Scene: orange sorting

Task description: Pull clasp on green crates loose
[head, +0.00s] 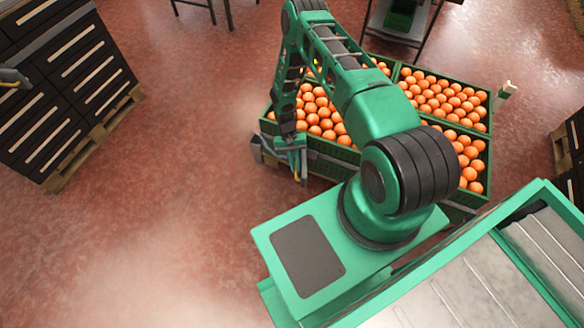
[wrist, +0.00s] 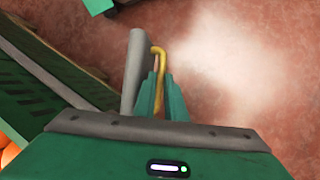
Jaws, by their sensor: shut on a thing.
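The green crates (head: 335,152) stand together and hold many oranges. In the wrist view, a dark green slatted crate wall (wrist: 42,92) runs along the left side. A thin yellow clasp (wrist: 159,62) with a bent top stands up between my fingers. My gripper (wrist: 157,95) is shut on this clasp. A grey post (wrist: 134,62) is just left of the clasp, close to my fingers. In the head view, my gripper (head: 302,172) is low at the left front corner of the crates. The clasp's lower part is hidden by my fingers, and my arm covers part of the crates.
A dark stack of drawer-like crates (head: 65,90) on a wooden pallet (head: 92,145) stands at the far left. A small whitish post (head: 507,88) rises at the crates' right corner. The red floor (head: 180,200) left of the crates is clear.

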